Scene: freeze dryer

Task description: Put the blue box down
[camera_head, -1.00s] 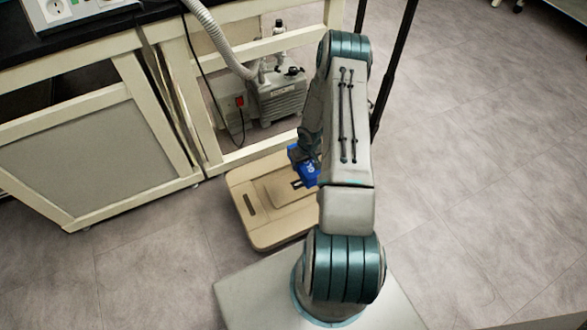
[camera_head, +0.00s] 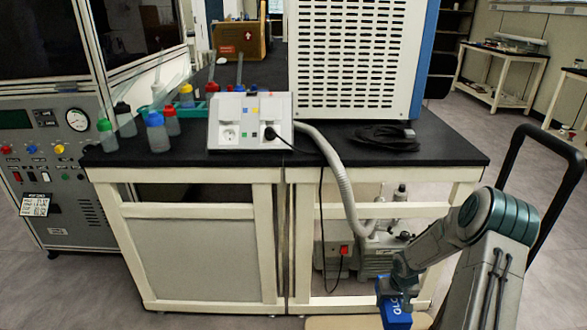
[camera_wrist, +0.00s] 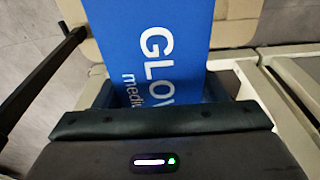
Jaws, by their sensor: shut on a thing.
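The blue box (camera_head: 394,308) hangs from my gripper (camera_head: 394,280) at the bottom right of the head view, in front of the bench. In the wrist view the blue box (camera_wrist: 150,45) shows white lettering reading "GLOV" and lies between the two fingers of my gripper (camera_wrist: 160,95), which is shut on it.
A beige board (camera_head: 345,323) lies at the bottom edge. A black-topped bench (camera_head: 190,150) bears bottles, a socket box (camera_head: 250,122) and a large white machine (camera_head: 355,60). A pump (camera_head: 375,255) stands beneath. A black rail (camera_head: 545,140) rises at right.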

